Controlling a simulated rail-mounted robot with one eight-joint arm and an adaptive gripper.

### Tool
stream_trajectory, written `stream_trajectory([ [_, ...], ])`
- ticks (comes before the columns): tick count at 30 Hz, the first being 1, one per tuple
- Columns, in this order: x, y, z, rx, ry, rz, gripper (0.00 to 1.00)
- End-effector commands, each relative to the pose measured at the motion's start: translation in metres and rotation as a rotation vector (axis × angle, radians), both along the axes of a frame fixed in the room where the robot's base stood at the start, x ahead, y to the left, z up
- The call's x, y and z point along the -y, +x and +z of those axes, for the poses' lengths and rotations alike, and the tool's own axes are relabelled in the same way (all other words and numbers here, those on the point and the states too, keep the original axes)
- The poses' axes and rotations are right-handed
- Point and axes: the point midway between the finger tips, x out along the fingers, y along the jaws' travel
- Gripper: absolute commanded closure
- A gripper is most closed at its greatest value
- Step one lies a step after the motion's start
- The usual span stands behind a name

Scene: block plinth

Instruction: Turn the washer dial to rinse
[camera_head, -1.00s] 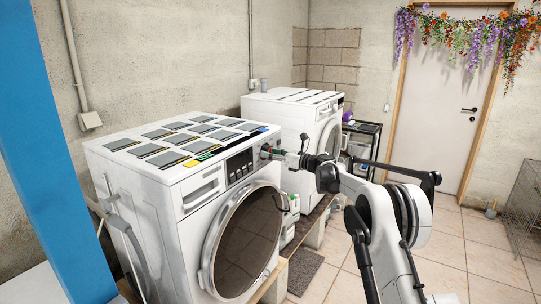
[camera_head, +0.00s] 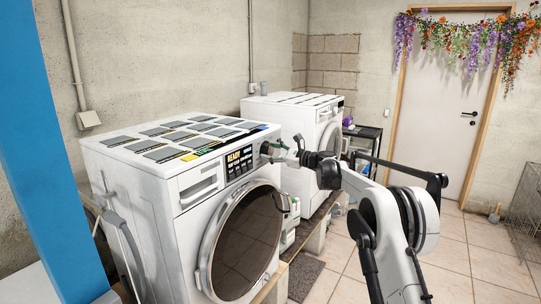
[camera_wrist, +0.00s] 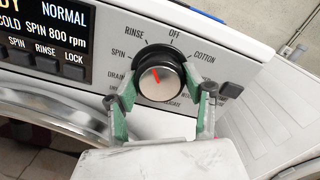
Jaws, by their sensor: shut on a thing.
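The washer dial (camera_wrist: 161,82), a round silver knob with a black rim, sits on the front washer's control panel. Its red pointer slants up and left, toward the side where RINSE and SPIN are printed; the exact setting is hard to tell. My gripper (camera_wrist: 168,90) has its green fingers on both sides of the dial and is shut on it. The fingers cover some lower labels. In the head view my gripper (camera_head: 272,152) reaches the panel's right end of the white washer (camera_head: 188,192). The display (camera_wrist: 45,25) is lit and reads NORMAL, COLD, SPIN 800 rpm.
SPIN, RINSE and LOCK buttons (camera_wrist: 45,62) lie below the display. The round washer door (camera_head: 240,245) is shut below the panel. A second washer (camera_head: 300,118) stands behind. Flat grey cards (camera_head: 165,140) cover the front washer's top. Tiled floor (camera_head: 470,240) is open at right.

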Motion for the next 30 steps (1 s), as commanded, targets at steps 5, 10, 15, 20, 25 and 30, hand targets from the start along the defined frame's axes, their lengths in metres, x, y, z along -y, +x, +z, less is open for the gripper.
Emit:
stream_trajectory([
  [5,0.0002,0.0000,-0.0005,0.032,-0.018,0.000,0.81],
  [10,0.0002,0.0000,-0.0003,0.041,-0.023,0.000,0.81],
  [15,0.0002,-0.0001,-0.0002,0.040,-0.022,0.000,0.81],
  [20,0.0002,0.0000,-0.0003,0.040,-0.022,0.000,0.47],
  [25,0.0001,0.0000,-0.0002,0.040,-0.021,0.001,0.36],
  [30,0.0006,-0.0002,0.0000,0.040,-0.020,0.000,0.36],
])
